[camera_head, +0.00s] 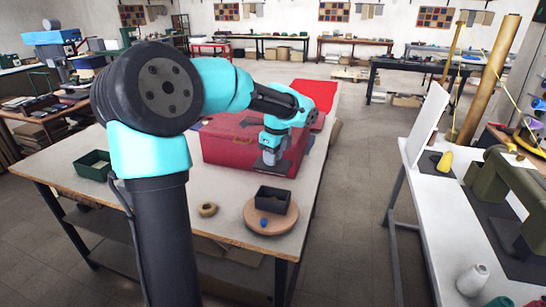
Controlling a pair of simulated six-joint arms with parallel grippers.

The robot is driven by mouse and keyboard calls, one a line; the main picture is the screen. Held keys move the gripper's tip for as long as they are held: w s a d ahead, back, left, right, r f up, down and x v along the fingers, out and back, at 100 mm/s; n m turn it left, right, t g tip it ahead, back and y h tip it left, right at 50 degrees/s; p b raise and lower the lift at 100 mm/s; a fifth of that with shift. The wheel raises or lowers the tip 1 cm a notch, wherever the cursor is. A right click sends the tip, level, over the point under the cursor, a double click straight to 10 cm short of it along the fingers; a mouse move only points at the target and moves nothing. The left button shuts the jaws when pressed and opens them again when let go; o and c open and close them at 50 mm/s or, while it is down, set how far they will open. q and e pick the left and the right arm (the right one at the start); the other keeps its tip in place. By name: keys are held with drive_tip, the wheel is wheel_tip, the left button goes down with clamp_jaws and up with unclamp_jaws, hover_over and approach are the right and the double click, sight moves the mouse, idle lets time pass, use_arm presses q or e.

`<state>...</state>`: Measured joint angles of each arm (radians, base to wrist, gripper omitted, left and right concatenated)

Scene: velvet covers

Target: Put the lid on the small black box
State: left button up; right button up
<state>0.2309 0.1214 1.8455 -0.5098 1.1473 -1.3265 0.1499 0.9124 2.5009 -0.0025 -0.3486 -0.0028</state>
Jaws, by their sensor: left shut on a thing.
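The small black box (272,199) stands open at the top on a round wooden board (285,224) near the table's front right corner. My left gripper (269,160) hangs in front of the large red box and is shut on a dark flat lid (284,168). The lid is behind and above the small black box in the picture, apart from it. The fingertips are small and partly merge with the dark lid. My right gripper is not in view.
A small blue item (263,222) lies on the board in front of the black box. A tape roll (207,210) lies to the left. A green tray (93,165) is at the table's left. The large red box (228,150) stands behind.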

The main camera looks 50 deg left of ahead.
use_arm(q)
drive_tip(key=shift+f, duration=2.95)
drive_tip(key=shift+f, duration=2.5)
idle(0.6)
drive_tip(key=o, duration=1)
drive_tip(key=shift+r, duration=0.1)
drive_tip(key=r, duration=0.5)
drive_tip(key=d+r, duration=0.1)
drive_tip(key=r, duration=0.5)
drive_tip(key=d+r, duration=0.1)
drive_tip(key=r, duration=0.5)
drive_tip(key=shift+w, duration=0.3)
